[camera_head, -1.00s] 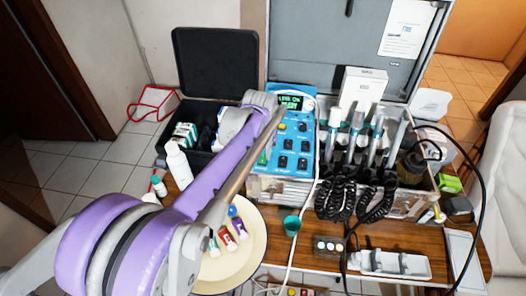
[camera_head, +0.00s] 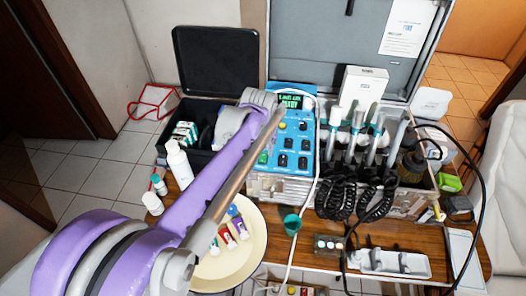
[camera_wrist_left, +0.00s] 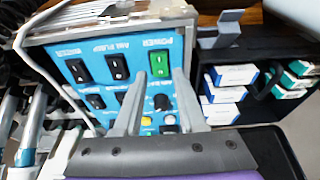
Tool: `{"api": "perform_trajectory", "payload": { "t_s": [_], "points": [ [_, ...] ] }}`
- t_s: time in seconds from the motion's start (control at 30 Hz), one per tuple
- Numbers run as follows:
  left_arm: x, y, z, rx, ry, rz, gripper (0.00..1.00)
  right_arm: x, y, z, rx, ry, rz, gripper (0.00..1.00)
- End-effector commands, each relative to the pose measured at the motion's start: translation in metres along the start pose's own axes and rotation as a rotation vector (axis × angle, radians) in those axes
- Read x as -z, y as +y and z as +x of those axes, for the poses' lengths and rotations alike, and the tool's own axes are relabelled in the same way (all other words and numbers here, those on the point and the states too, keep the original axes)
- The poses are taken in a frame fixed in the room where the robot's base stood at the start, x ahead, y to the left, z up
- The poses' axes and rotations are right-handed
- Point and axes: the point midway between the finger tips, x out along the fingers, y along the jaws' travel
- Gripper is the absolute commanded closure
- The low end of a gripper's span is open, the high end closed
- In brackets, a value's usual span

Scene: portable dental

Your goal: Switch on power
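The blue control panel (camera_head: 297,135) has a small lit display (camera_head: 290,101) whose text is too small to read surely. The wrist view shows the panel upside down, with a green rocker switch (camera_wrist_left: 159,63) under the word POWER and several black switches beside it. My left gripper (camera_wrist_left: 156,80) is open and empty, its two fingers apart and pointing at the panel's POWER side. The green switch shows just beyond and between the fingertips; I cannot tell if they touch the panel. In the head view my purple left arm hides most of this gripper. My right gripper is not in view.
Coiled black cords and handpieces (camera_head: 362,140) stand right of the panel. An open black case (camera_head: 216,62) with small boxes lies left. A cream round tray (camera_head: 248,262) with small tubes and a white bottle (camera_head: 178,165) are in front. A white cable runs down the panel's right side.

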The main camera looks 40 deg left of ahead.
Motion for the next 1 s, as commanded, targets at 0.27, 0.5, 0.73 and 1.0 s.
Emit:
{"api": "perform_trajectory", "payload": {
  "t_s": [0.27,0.5,0.73,1.0],
  "points": [
    [0.000,0.000,-0.059,0.000,0.001,0.000,0.60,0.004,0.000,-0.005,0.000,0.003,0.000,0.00],
    [0.000,0.000,-0.086,0.000,0.000,0.000,0.60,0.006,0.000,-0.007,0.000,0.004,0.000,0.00],
    [0.000,0.000,-0.089,0.000,0.000,0.000,0.60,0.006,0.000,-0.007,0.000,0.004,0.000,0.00],
    [0.000,0.000,-0.089,0.000,0.000,0.000,0.60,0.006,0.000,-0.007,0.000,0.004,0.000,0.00]
  ]
}}
